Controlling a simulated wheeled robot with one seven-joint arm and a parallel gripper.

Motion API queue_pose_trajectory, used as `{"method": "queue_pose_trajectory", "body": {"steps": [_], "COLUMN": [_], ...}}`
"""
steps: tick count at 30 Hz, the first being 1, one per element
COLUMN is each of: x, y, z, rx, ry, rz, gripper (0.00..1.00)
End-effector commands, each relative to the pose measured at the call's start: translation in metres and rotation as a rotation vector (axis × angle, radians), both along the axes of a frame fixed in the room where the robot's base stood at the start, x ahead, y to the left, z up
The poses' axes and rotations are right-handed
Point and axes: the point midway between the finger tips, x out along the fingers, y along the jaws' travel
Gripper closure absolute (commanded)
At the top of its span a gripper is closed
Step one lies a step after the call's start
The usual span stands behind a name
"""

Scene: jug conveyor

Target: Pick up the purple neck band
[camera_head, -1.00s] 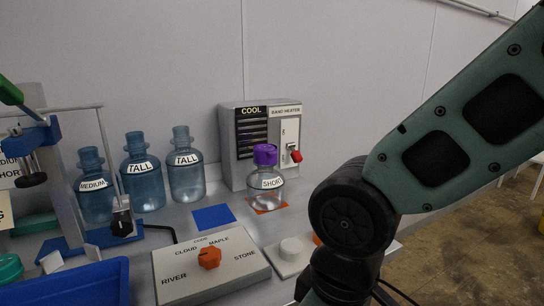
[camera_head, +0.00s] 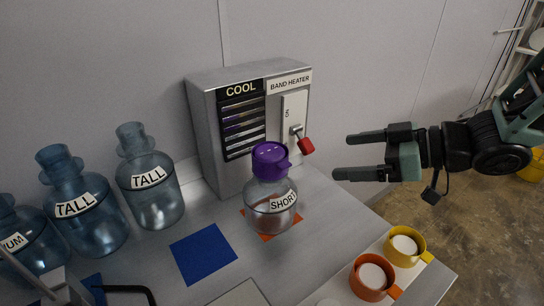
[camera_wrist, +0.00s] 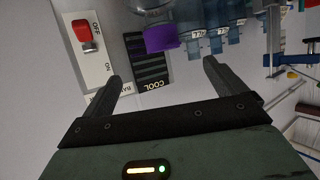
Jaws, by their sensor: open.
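A purple band-like cap (camera_head: 270,158) sits over the neck of the clear jug labelled SHORT (camera_head: 266,208), with a small spout on its right side. The wrist view also shows the purple piece (camera_wrist: 161,38) near the top centre, beyond the fingertips. A faint purple tint shows in the dark slots under COOL (camera_head: 243,127); I cannot tell if it is a separate object. My gripper (camera_head: 344,155) is open and empty, to the right of the jug, pointing left. Both fingers also show in the wrist view (camera_wrist: 162,70), with nothing between them.
The band heater (camera_head: 207,125) stands behind the jug; its red-tipped lever (camera_head: 305,146) projects near my fingertips. The jug is over an orange mat (camera_head: 290,226), beside a blue mat (camera_head: 203,252). TALL jugs (camera_head: 152,180) stand left; orange (camera_head: 366,291) and yellow cups (camera_head: 413,258) stand front right.

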Motion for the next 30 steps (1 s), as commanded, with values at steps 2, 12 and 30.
{"method": "queue_pose_trajectory", "body": {"steps": [2,12,30], "x": [0.003,0.031,0.06], "y": [0.011,0.07,0.128], "z": [-0.005,-0.03,-0.052], "rx": [0.005,0.003,0.001], "ry": [0.002,0.001,0.001], "rz": [0.01,0.01,0.008], "gripper": [0.04,0.04,0.04]}}
